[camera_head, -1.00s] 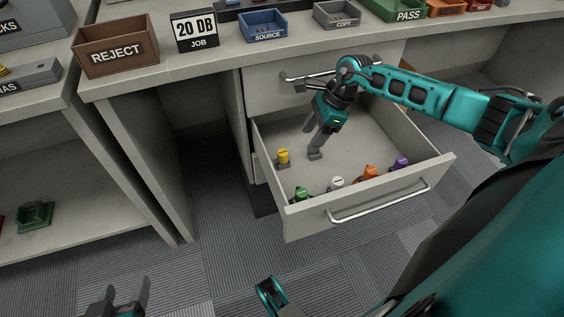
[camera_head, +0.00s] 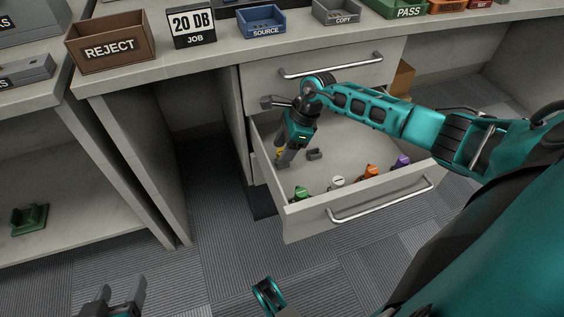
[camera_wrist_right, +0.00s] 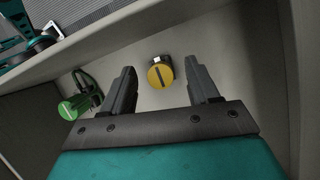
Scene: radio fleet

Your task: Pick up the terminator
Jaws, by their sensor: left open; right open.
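An open drawer (camera_head: 365,208) holds several small capped pieces; I cannot tell by a label which is the terminator. The yellow one (camera_head: 279,153) is at the drawer's left side, partly hidden by my right gripper (camera_head: 284,158). In the right wrist view, the yellow piece (camera_wrist_right: 160,73) lies between and just beyond the open fingers of my right gripper (camera_wrist_right: 160,82), apart from both. A green piece (camera_head: 300,193) shows left of the fingers in the wrist view (camera_wrist_right: 75,106). White (camera_head: 337,182), orange (camera_head: 371,171) and purple (camera_head: 402,161) pieces stand along the front wall. My left gripper (camera_head: 122,287) is open and empty, low at left.
A small grey block (camera_head: 314,154) lies on the drawer floor. The drawer walls surround my right gripper. The worktop above holds a REJECT bin (camera_head: 110,48), a 20 DB job sign (camera_head: 192,25), a SOURCE tray (camera_head: 263,22) and a COPY tray (camera_head: 337,12).

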